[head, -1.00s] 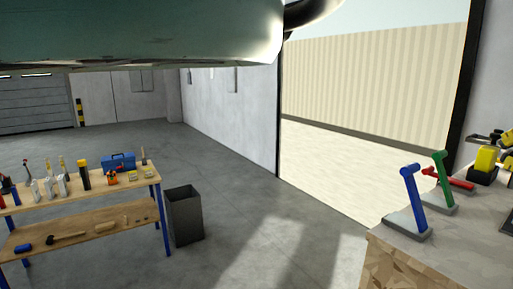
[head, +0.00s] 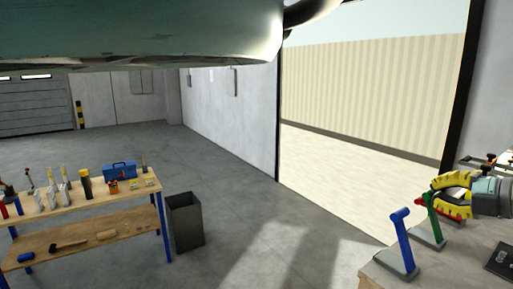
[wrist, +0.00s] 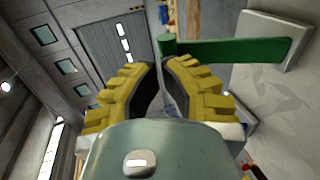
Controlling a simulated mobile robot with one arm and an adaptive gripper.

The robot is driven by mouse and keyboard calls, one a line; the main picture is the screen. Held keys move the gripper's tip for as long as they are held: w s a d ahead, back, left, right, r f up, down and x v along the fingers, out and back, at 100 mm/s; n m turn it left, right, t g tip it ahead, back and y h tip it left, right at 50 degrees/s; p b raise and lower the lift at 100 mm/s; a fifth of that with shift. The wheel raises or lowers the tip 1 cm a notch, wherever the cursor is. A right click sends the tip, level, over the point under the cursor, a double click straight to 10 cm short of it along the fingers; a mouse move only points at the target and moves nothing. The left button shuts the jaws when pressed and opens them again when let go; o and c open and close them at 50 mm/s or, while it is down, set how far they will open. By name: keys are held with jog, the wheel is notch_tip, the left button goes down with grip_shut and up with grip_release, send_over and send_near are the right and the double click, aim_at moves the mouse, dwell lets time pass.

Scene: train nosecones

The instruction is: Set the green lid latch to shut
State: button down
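The green latch (head: 434,224) is a lever on a flat grey base plate, standing upright and leaning a little left on the bench at the right of the head view. Its arm and knobbed end also show at the top of the wrist view (wrist: 235,50). My gripper (head: 436,195) has yellow ribbed fingers and is beside the top of the green lever. In the wrist view, my gripper (wrist: 163,70) has its fingertips apart with a narrow gap, and the green knob lies just beyond them. Whether they touch it I cannot tell. The gripper hides part of the lever's top.
A blue lever (head: 402,240) stands close in front of the green one on the bench (head: 450,268). A red part (head: 455,216) shows behind, partly hidden by the gripper. A dark device (head: 502,258) lies at the right. A tool table (head: 95,198) and bin (head: 186,222) stand far left.

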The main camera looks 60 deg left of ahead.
jog(key=shift+a+f, duration=0.1)
jog(key=shift+a+f+b, duration=0.25)
jog(key=shift+a+b, duration=0.15)
jog(key=shift+b, duration=0.4)
jog(key=shift+a+b, duration=0.35)
jog(key=shift+r, duration=0.15)
jog(key=shift+d, duration=0.1)
jog(key=shift+d+r, duration=0.15)
jog(key=shift+d, duration=0.15)
jog(key=r+b+v, duration=0.1)
jog(key=b+v, duration=0.5)
jog(key=v, duration=0.5)
jog(key=shift+r, duration=0.25)
jog(key=c, duration=1.7)
grip_release()
jog(key=shift+p+v, duration=0.45)
jog(key=shift+v, duration=0.4)
jog(key=shift+r, duration=0.1)
grip_shut()
